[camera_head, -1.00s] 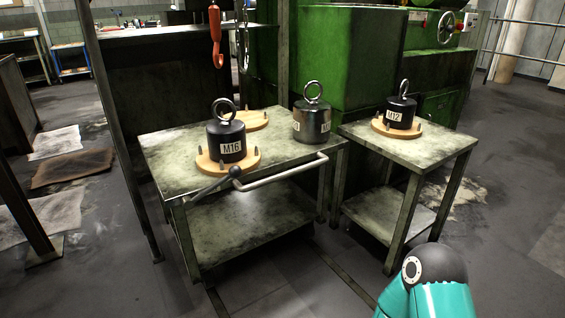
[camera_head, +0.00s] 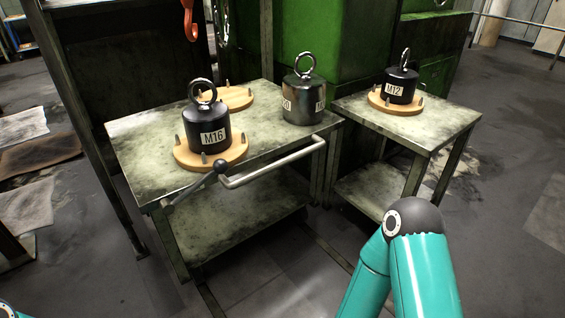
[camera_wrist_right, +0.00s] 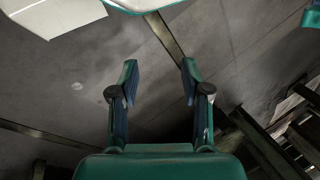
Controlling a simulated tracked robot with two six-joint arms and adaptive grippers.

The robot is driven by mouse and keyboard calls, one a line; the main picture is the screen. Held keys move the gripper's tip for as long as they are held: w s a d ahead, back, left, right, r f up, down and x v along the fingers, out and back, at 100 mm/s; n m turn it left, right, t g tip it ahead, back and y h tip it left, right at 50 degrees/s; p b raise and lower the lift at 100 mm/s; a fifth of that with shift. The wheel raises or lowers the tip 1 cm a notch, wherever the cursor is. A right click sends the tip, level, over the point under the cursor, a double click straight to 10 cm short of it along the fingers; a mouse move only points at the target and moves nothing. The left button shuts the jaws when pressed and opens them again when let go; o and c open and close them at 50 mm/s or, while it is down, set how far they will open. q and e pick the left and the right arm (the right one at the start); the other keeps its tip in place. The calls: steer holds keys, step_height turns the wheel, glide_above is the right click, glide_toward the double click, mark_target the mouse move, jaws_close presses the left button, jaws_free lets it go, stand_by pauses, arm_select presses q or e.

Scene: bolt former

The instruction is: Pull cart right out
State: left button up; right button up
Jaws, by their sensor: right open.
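The cart (camera_head: 140,150) is a worn metal table with a lower shelf, standing in the middle of the head view. A bent light handle bar (camera_head: 275,165) runs along its front edge, with a dark lever (camera_head: 200,184) ending in a ball beside it. My right gripper (camera_wrist_right: 158,75) is open and empty in the right wrist view, above bare floor. In the head view my right arm shows at the lower right, in front of the cart, but its gripper is out of frame. My left gripper is not in view; only a sliver of teal shows at the lower left corner.
On the cart stand a black M16 weight (camera_head: 207,128) on a wooden disc, an empty wooden disc (camera_head: 228,97) and a grey weight (camera_head: 303,100). A side table (camera_head: 440,130) with an M12 weight (camera_head: 401,84) stands close at right. A red hook (camera_head: 189,18) hangs above. Floor in front is clear.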

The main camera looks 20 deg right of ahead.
steer(key=w+d+r+m+t, duration=0.3)
steer(key=w+r, duration=0.1)
steer(key=w, duration=0.6)
steer(key=m+t+y+p, duration=0.1)
steer(key=m+t+p, duration=0.1)
steer(key=m+t, duration=0.8)
glide_toward(285, 164)
steer(key=shift+n+t, duration=0.5)
steer(key=shift+n, duration=0.1)
steer(key=b+x, duration=0.1)
steer(key=x, duration=0.2)
steer(key=b+x, duration=0.2)
steer(key=x, duration=0.1)
steer(key=f+b+x, duration=0.1)
steer(key=x, duration=0.3)
steer(key=shift+s+b, duration=0.2)
steer(key=shift+b, duration=0.1)
steer(key=shift+w+a, duration=0.25)
steer(key=shift+w, duration=0.35)
jaws_close()
